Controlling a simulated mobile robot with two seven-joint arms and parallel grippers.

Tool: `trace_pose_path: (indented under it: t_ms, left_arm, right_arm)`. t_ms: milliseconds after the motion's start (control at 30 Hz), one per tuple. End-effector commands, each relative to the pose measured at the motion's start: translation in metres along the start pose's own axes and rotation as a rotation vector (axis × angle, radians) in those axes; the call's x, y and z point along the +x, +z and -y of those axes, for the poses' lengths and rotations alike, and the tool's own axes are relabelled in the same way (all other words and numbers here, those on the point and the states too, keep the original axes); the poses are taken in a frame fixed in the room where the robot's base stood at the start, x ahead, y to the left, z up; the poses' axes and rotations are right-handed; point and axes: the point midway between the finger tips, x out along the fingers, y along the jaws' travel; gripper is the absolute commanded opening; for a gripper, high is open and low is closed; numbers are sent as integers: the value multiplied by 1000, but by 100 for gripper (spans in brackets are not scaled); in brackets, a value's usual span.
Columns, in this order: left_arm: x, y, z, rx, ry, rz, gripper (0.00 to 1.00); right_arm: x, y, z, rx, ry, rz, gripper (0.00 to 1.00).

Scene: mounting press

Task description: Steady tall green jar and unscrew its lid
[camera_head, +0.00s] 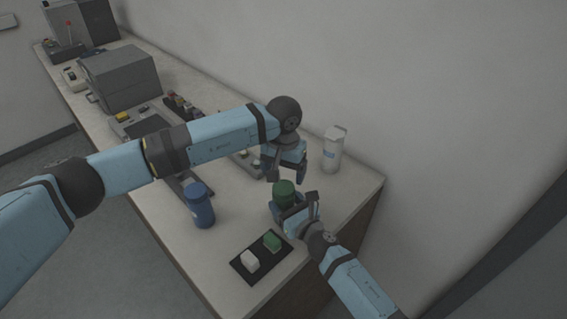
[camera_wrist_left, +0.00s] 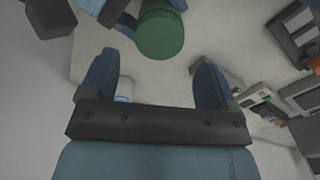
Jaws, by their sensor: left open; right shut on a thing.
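The tall green jar's dark green lid (camera_head: 284,189) stands near the bench's right end in the head view. It also shows as a round green top (camera_wrist_left: 160,36) in the left wrist view. My right gripper (camera_head: 295,208) is shut on the green jar, below the lid; the jar's body is mostly hidden by the fingers. My left gripper (camera_head: 286,175) is open above and just behind the lid, with its fingers pointing down. In the left wrist view the open fingers (camera_wrist_left: 155,80) are apart, with the lid beyond them and nothing between them.
A blue jar (camera_head: 199,206) stands left of the green jar. A black tray (camera_head: 240,267) with a white and a green block lies in front. A white bottle (camera_head: 333,150) stands behind to the right. Grey machines (camera_head: 120,78) fill the bench's far left.

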Motion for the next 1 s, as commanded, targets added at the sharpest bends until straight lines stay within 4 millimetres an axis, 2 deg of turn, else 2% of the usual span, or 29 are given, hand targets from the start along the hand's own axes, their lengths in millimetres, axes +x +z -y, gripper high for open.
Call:
trace_pose_path:
  t_ms: [100,300,467,700,767,900,933,1000]
  left_arm:
    - [22,1,0,-1,1,4,82]
    - [45,0,0,-2,0,1,82]
    - [53,0,-1,-1,0,1,82]
    - [54,0,0,-1,0,0,82]
    - [54,0,0,-1,0,0,70]
    - [54,0,0,-2,0,0,38]
    - [54,0,0,-2,0,0,33]
    - [54,0,0,-4,0,0,32]
  right_arm:
    - [0,0,0,-1,0,0,0]
    - [0,0,0,-1,0,0,0]
    - [0,0,0,-1,0,0,0]
    - [0,0,0,-1,0,0,0]
    - [0,0,0,-1,0,0,0]
    - [0,0,0,-1,0,0,0]
    - [0,0,0,-1,0,0,0]
    - [0,0,0,-1,0,0,0]
